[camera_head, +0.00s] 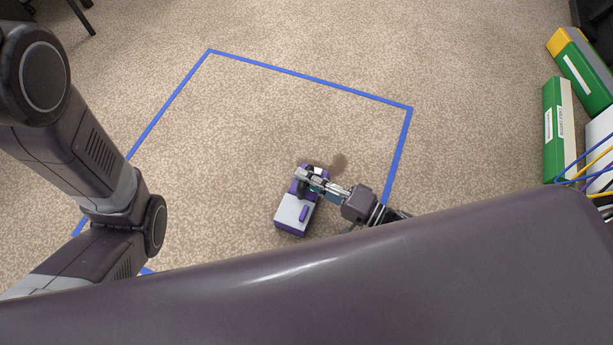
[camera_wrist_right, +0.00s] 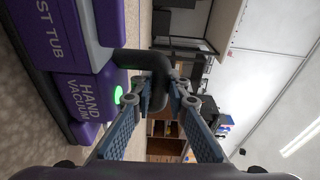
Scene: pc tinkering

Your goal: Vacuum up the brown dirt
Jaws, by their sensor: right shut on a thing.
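The brown dirt (camera_head: 338,161) is a small dark patch on the carpet, inside the blue outline. The hand vacuum (camera_head: 293,214), purple and light grey, is just left of and below the dirt in the head view. Its purple upper end is close beside the patch. My right gripper (camera_head: 319,184) is shut on the vacuum's black handle. In the right wrist view, the fingers (camera_wrist_right: 160,94) close around the handle (camera_wrist_right: 150,60), beside the purple body (camera_wrist_right: 88,98) and a green light. I cannot tell whether the vacuum touches the carpet. My left gripper is out of view.
Blue tape (camera_head: 310,78) outlines a four-sided area of otherwise bare carpet. Green and white boxes (camera_head: 557,130) and coloured cables (camera_head: 585,168) are at the right edge. Dark furniture legs (camera_head: 80,17) show at the upper left.

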